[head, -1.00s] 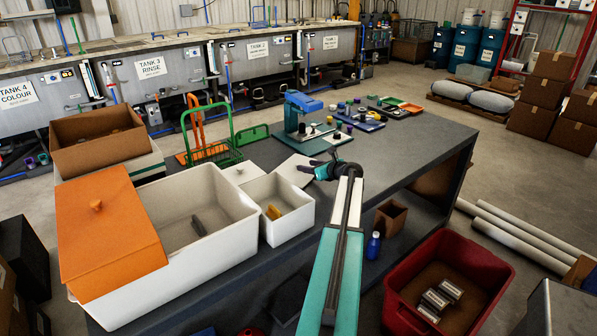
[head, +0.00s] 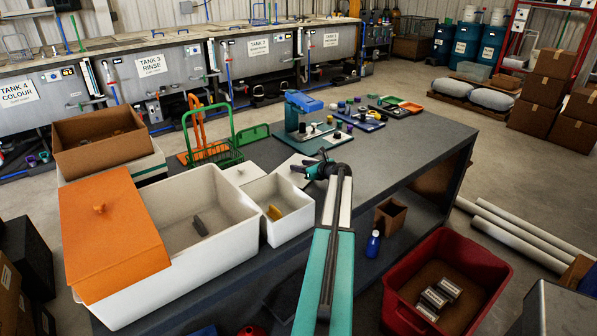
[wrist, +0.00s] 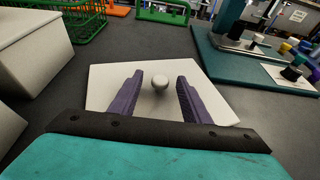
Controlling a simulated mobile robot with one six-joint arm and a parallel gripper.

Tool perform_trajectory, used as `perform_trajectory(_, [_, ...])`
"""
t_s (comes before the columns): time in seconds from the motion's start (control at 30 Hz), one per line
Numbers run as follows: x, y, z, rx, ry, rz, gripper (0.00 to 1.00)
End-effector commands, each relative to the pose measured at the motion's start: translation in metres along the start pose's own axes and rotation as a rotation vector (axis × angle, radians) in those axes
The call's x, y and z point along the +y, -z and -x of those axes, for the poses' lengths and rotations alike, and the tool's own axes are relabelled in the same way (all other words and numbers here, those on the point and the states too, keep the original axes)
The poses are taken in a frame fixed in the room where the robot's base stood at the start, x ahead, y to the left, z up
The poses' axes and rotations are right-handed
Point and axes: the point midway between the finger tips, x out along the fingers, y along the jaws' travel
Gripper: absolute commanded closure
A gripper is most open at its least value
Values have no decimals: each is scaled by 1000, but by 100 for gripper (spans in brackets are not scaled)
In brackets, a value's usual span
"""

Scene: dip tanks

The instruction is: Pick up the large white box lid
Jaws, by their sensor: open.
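The large white box lid (wrist: 155,105) lies flat on the dark bench in the wrist view, with a round white knob (wrist: 160,82) on top. In the head view the lid (head: 284,168) is beyond the small open white box and partly covered by my gripper (head: 301,168). In the wrist view my gripper (wrist: 159,79) is open, its two purple fingers pointing towards the lid. The knob shows between the fingertips, apart from both. The lid's near edge is hidden by the gripper body.
An open white box (head: 290,222) holding a yellow item stands near the lid, beside a closed-looking white block (head: 240,173). A green wire basket (wrist: 75,18) stands at the left. A teal-based press (wrist: 240,60) stands close on the right. The bench right of it is partly clear.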

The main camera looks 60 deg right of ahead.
Motion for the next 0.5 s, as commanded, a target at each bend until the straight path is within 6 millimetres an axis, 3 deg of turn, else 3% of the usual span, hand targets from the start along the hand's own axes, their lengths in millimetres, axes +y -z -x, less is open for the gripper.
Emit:
perform_trajectory(0.17, [0, 0, 0, 0, 0, 0, 57])
perform_trajectory(0.4, [0, 0, 0, 0, 0, 0, 97])
perform_trajectory(0.5, [-1, 0, 1, -1, 1, 0, 100])
